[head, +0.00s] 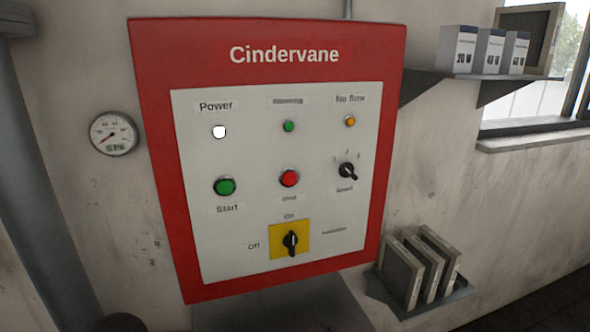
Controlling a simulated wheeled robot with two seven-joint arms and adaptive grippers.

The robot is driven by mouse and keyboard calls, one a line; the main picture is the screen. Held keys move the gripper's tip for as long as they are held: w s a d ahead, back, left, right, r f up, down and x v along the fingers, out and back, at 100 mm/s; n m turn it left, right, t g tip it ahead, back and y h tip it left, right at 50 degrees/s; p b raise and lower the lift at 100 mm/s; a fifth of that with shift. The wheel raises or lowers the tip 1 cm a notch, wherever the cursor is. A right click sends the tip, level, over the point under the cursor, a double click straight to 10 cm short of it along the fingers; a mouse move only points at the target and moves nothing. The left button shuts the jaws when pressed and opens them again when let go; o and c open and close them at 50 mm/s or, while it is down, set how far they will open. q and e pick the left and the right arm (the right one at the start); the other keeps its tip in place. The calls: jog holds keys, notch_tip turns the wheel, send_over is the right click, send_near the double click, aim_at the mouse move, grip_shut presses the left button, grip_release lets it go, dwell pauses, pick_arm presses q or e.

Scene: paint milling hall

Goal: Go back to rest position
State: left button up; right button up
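Neither of my grippers shows in the head view. A red control panel (270,282) marked "Cindervane" hangs on the wall in front of me, with a light inner plate. Its Power lamp (219,132) looks bright white. A small green lamp (289,126) and an orange lamp (350,121) sit in the same row. Below are a green Start button (224,186), a red button (289,178) and a black speed selector (348,171). A black rotary switch (290,243) on a yellow plate stands about upright, its handle toward the blurred label above it.
A round gauge (113,133) is on the wall left of the panel. A shelf (489,87) at upper right holds white boxes (457,48). A lower shelf (425,299) at right holds upright panels (401,270). A grey pipe (30,170) runs down the left edge.

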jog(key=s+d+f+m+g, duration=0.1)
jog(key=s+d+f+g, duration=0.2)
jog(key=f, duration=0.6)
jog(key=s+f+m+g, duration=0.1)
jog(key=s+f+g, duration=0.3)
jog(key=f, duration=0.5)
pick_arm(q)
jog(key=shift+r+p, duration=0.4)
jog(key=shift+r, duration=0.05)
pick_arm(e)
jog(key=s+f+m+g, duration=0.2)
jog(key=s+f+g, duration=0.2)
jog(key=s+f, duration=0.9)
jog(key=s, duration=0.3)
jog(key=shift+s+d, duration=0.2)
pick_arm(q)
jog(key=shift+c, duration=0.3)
